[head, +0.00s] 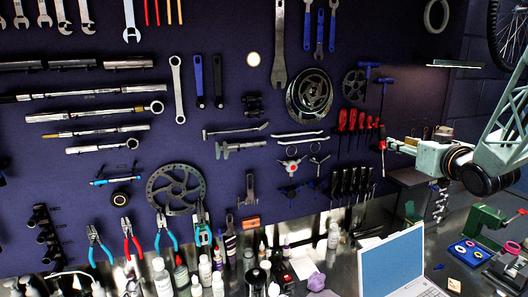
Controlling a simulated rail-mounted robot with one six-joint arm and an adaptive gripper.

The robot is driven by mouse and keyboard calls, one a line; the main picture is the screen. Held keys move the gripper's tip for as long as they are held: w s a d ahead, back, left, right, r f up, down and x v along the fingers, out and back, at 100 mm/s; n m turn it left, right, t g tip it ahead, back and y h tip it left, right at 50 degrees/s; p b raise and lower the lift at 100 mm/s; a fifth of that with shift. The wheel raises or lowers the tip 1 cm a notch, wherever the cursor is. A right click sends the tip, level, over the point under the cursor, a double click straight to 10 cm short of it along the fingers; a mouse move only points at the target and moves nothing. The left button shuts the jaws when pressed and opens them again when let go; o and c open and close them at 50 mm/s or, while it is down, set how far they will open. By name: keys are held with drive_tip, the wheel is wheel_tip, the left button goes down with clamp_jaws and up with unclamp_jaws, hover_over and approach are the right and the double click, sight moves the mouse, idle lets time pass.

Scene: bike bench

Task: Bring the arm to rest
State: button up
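My arm reaches in from the right edge, and its pale green end link runs left in front of the tool wall. My gripper (393,144) appears at the left end of that link, close to the hanging tools. It is small here, and I cannot tell whether its fingers are apart or shut. A red and dark piece shows right by its tip; I cannot tell whether it is held or hangs behind.
Red-handled screwdrivers (352,121) and a blue T-handle key (384,81) hang near the gripper. Below, the bench holds a laptop (393,264), several bottles (162,278) and a green vise-like tool (487,219). A bicycle wheel (508,35) is at the upper right.

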drive_tip(key=s+a+f+g+b, duration=0.2)
drive_tip(key=s+a, duration=0.7)
drive_tip(key=s, duration=1)
drive_tip(key=s+a+f+g+b, duration=0.2)
drive_tip(key=s+a+f+g, duration=0.3)
drive_tip(key=s, duration=1.4)
drive_tip(key=s+a+f+g+b, duration=0.2)
drive_tip(key=s+a+g, duration=0.3)
drive_tip(key=s+a, duration=0.8)
drive_tip(key=s+f, duration=0.1)
drive_tip(key=s, duration=0.5)
drive_tip(key=shift+f+m+g+h, duration=0.2)
drive_tip(key=shift+m+g+h, duration=0.1)
drive_tip(key=shift+m+h, duration=0.1)
